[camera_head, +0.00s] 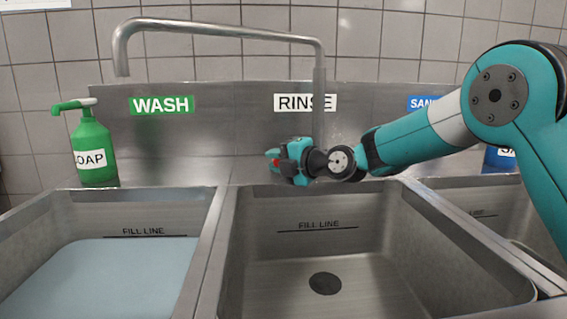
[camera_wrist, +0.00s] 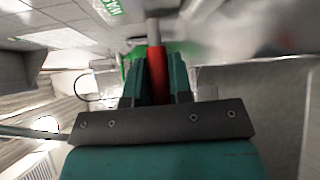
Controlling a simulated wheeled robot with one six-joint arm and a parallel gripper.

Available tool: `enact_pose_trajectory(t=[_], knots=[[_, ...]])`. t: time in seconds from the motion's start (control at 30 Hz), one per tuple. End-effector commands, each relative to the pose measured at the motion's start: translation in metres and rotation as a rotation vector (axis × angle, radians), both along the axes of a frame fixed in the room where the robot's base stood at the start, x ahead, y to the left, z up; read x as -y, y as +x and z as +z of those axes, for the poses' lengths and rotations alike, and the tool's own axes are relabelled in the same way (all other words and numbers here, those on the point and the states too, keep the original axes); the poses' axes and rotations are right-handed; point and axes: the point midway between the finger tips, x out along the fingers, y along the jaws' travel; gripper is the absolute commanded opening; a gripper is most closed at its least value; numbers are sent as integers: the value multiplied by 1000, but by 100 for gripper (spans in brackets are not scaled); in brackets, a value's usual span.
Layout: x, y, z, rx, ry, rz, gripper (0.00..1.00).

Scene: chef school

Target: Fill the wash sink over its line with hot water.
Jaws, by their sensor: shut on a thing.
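The wash sink (camera_head: 205,212) is at the left in the head view, under the green WASH sign (camera_head: 161,105). It holds pale blue water (camera_head: 110,275) whose back edge lies close to its fill line (camera_head: 145,236), seemingly at or just under it. The grey tap (camera_head: 225,29) has its spout end over the wash sink; I see no stream from it. My gripper (camera_head: 277,160) is in front of the back panel above the rinse sink. In the wrist view its fingers (camera_wrist: 156,65) are shut on a red handle (camera_wrist: 157,72) with a grey tip. My gripper mostly hides the handle in the head view.
The rinse sink (camera_head: 325,250) in the middle is empty, with a dark drain (camera_head: 325,283). A third sink (camera_head: 490,215) is partly hidden by my arm at the right. A green soap bottle (camera_head: 92,150) stands on the back ledge at the left. A blue bottle (camera_head: 498,158) is behind my arm.

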Motion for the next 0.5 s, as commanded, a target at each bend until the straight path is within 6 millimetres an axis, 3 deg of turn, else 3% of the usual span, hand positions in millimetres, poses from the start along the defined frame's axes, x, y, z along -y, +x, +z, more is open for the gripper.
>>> enact_pose_trajectory(t=[0.03,0.13,0.5], knots=[[-1,-1,-1,-2,0,5,22],[-1,-1,-1,-3,1,4,45],[5,-4,0,-2,1,0,45]])
